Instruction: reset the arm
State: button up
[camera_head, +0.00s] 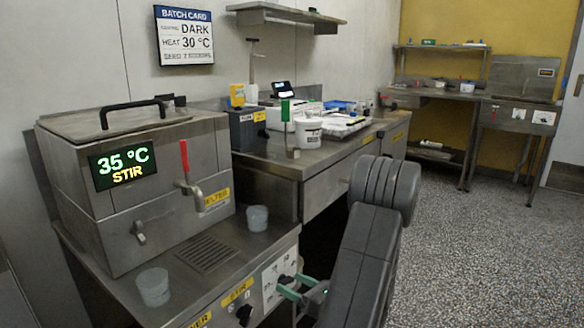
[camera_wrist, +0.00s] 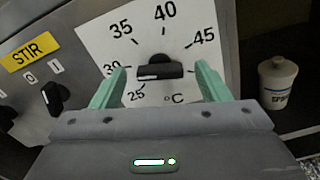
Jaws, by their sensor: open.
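My gripper (camera_head: 294,288) is at the front panel of the melter cabinet in the head view. In the wrist view its two green fingers (camera_wrist: 160,88) are open, one on each side of the black temperature knob (camera_wrist: 160,68). The knob sits on a white dial plate (camera_wrist: 100,38) marked from 25 to 45 °C. I cannot tell whether the fingers touch the knob. My dark grey arm reaches in from the lower right of the head view and hides part of the cabinet.
The melter (camera_head: 130,180) displays 35 °C and STIR. Cups (camera_head: 153,287) (camera_head: 257,218) stand on its worktop. A STIR switch (camera_wrist: 54,97) is left of the dial. A white bottle (camera_wrist: 277,82) stands to the right. Speckled floor (camera_head: 470,250) is clear at right.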

jog(key=shift+w+a, duration=0.3)
jog(key=shift+a, duration=0.2)
jog(key=shift+w, duration=0.1)
jog(key=shift+m, duration=0.3)
